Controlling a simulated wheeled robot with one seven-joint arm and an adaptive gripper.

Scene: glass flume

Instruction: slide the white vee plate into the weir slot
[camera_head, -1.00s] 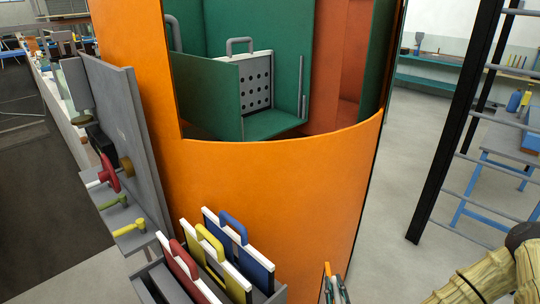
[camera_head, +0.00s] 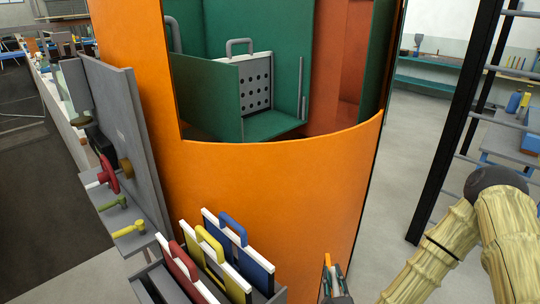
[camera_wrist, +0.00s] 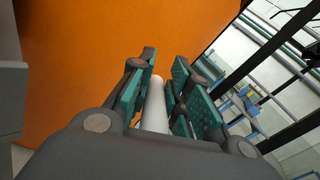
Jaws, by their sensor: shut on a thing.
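My gripper (camera_head: 336,284) is low in front of the orange wall in the head view. In the wrist view its green-padded fingers (camera_wrist: 160,100) are closed around a white rounded bar (camera_wrist: 155,108). I cannot tell whether this bar is the white vee plate's handle; no vee-shaped plate is clearly visible. Through the opening, a green channel (camera_head: 275,124) holds a grey perforated plate (camera_head: 257,88) with a grey handle. Thin upright grey rails (camera_head: 302,92) stand at its right; I cannot tell whether they form the weir slot.
A curved orange wall (camera_head: 270,190) stands between my gripper and the channel, with a low rim under its opening. A rack left of my gripper holds red (camera_head: 180,272), yellow (camera_head: 224,268) and blue (camera_head: 250,262) handled plates. A dark ladder (camera_head: 453,130) stands right.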

